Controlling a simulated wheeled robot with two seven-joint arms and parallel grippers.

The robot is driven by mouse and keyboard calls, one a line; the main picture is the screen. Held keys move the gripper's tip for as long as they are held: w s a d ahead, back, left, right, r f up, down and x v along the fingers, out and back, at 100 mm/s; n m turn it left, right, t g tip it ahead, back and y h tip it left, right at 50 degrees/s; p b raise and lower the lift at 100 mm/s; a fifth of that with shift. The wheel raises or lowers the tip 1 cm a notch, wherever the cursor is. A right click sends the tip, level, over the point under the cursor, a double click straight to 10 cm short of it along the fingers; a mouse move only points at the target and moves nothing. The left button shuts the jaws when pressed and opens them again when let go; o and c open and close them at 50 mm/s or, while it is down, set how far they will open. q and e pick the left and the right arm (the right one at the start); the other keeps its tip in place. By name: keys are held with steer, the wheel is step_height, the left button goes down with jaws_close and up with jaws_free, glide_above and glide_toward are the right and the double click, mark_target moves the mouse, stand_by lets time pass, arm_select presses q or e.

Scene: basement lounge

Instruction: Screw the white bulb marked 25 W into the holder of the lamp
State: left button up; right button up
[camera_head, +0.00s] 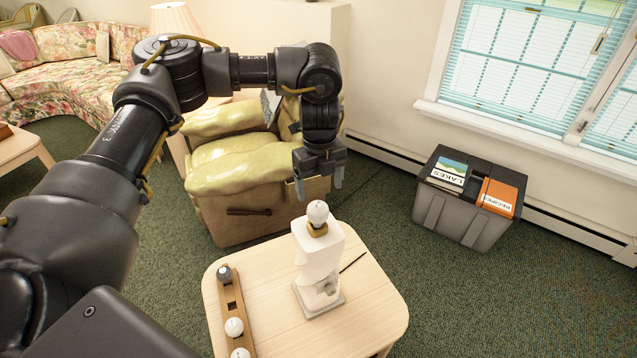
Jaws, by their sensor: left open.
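A white lamp base (317,265) stands upright on a small light wood table (378,310). A white bulb (317,211) sits upright at its top, in the brass-coloured holder (317,230); I cannot read a mark on it or tell how deep it is seated. My left gripper (319,188) is open and empty, pointing down just above this bulb, and looks apart from it. A wooden rack (228,298) at the table's left holds a grey bulb (224,272), a white bulb (234,327) and another white bulb (240,354) cut by the bottom edge. My right gripper is out of view.
A dark cord (352,263) lies right of the lamp. A grey bin (455,212) with books stands at the right by the wall. The table's right side and the carpet beyond are clear.

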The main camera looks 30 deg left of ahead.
mark_target(317, 215)
arm_select(q)
steer(key=n, duration=0.4)
steer(key=shift+a+n, duration=0.2)
steer(key=shift+n, duration=0.1)
steer(key=shift+f, duration=0.1)
step_height(317, 215, down, 11)
steer(key=p, duration=0.2)
steer(key=shift+r+p, duration=0.2)
steer(key=shift+p, duration=0.1)
steer(key=shift+c, duration=0.5)
steer(key=c, duration=0.9)
steer(key=m, duration=0.9)
steer(key=shift+s+f, duration=0.1)
steer(key=m, duration=0.4)
steer(key=shift+a+m, duration=0.1)
steer(key=shift+m, duration=0.3)
steer(key=m, duration=0.4)
